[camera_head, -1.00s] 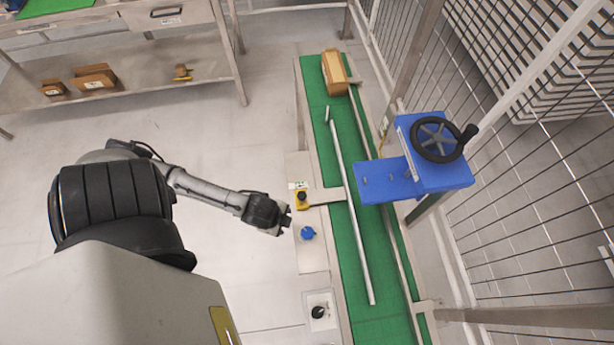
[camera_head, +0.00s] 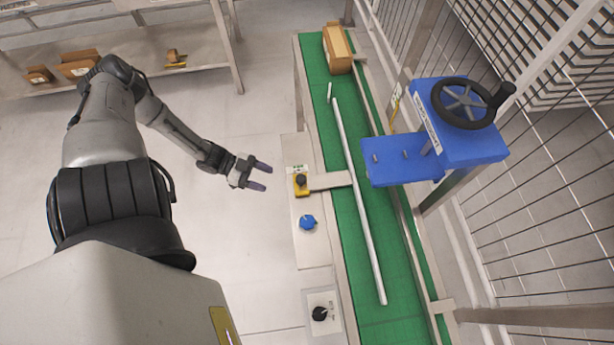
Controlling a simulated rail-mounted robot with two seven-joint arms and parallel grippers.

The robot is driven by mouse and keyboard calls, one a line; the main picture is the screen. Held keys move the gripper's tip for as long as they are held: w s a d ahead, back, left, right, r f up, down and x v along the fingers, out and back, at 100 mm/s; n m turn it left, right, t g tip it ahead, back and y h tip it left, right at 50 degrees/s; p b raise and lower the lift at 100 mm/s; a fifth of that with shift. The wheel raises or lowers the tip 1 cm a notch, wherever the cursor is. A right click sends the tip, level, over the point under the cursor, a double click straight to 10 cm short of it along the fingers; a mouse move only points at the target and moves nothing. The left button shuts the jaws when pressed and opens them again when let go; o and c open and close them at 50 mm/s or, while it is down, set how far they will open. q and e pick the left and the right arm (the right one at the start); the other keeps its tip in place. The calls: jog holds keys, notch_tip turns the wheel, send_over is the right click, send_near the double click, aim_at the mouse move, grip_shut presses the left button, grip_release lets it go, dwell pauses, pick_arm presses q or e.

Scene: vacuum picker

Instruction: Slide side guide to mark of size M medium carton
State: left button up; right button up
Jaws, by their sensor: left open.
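The side guide is a long grey rail (camera_head: 357,200) lying lengthwise above the green conveyor belt (camera_head: 375,326). A flat metal arm (camera_head: 330,181) joins it to a yellow block with a black knob (camera_head: 301,182) on the conveyor's left side. A small label sits by the block, but its marks are too small to read. My left gripper (camera_head: 263,176) is open and empty, left of the yellow block and apart from it, its fingers pointing right. A brown carton (camera_head: 337,49) stands at the belt's far end. My right gripper is not in view.
A blue knob (camera_head: 308,222) and a black dial (camera_head: 319,313) sit on the conveyor's left side. A blue bracket with a black handwheel (camera_head: 463,104) overhangs the belt at right. A shelf with cartons (camera_head: 80,64) stands at back left. The floor between is clear.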

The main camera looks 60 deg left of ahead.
aim_at(303, 179)
pick_arm(q)
jog(key=w+d+r+t+b, duration=0.1)
jog(key=w+d, duration=0.1)
jog(key=w, duration=0.1)
jog(key=w+d+r+h+b, duration=0.1)
jog(key=w+d, duration=0.2)
jog(key=w+d+r+t, duration=0.1)
jog(key=w+d+r, duration=0.1)
jog(key=w, duration=0.2)
jog(key=shift+d+n+t+h+b, duration=0.3)
jog(key=shift+b, duration=0.1)
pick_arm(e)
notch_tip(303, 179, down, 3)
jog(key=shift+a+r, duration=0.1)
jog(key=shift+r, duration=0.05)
pick_arm(q)
jog(key=shift+w+d, duration=0.4)
jog(key=shift+w, duration=0.05)
jog(key=shift+c, duration=0.4)
grip_shut()
